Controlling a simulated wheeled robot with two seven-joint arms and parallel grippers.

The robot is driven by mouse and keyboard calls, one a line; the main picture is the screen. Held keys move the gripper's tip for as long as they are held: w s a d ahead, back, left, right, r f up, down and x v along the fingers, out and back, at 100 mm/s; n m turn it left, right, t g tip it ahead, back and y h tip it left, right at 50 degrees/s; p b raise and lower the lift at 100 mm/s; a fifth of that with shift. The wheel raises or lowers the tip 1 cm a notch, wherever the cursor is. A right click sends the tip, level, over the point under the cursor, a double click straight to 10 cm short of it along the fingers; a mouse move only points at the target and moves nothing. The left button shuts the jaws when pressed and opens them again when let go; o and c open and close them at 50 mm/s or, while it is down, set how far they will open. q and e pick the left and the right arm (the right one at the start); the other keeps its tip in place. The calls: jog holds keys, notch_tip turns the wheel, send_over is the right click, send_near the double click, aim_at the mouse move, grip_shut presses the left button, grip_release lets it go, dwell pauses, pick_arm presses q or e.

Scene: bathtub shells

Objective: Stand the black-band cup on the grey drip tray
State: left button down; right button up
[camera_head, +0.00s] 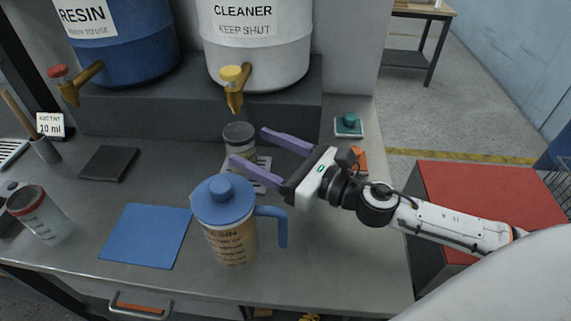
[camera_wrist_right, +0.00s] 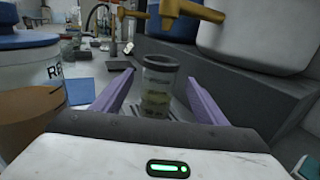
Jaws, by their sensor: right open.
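The black-band cup (camera_head: 239,141) is clear with a dark band round its top and stands upright below the white drum's yellow tap. In the right wrist view the cup (camera_wrist_right: 158,88) shows yellowish contents, centred between the fingers. A light grey slatted plate (camera_head: 264,180), seemingly the drip tray, lies partly hidden under the gripper. My left gripper is not in view.
A blue-lidded resin jug (camera_head: 229,235) stands in front of the right gripper. A blue mat (camera_head: 146,236), a dark square pad (camera_head: 108,163) and a red-banded cup (camera_head: 40,215) lie left. The dark ledge (camera_head: 150,112) with drums rises behind. A teal-topped item (camera_head: 348,124) is at the back right.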

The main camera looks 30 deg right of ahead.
jog(key=b+v, duration=0.1)
jog(key=v, duration=0.4)
jog(key=shift+f+b, duration=0.15)
jog(key=shift+b, duration=0.25)
jog(key=shift+s+d, duration=0.3)
jog(key=shift+s, duration=0.35)
jog(key=shift+s+d+b, duration=0.2)
jog(key=shift+s+b, duration=0.05)
jog(key=shift+b, duration=0.05)
jog(key=shift+r, duration=0.2)
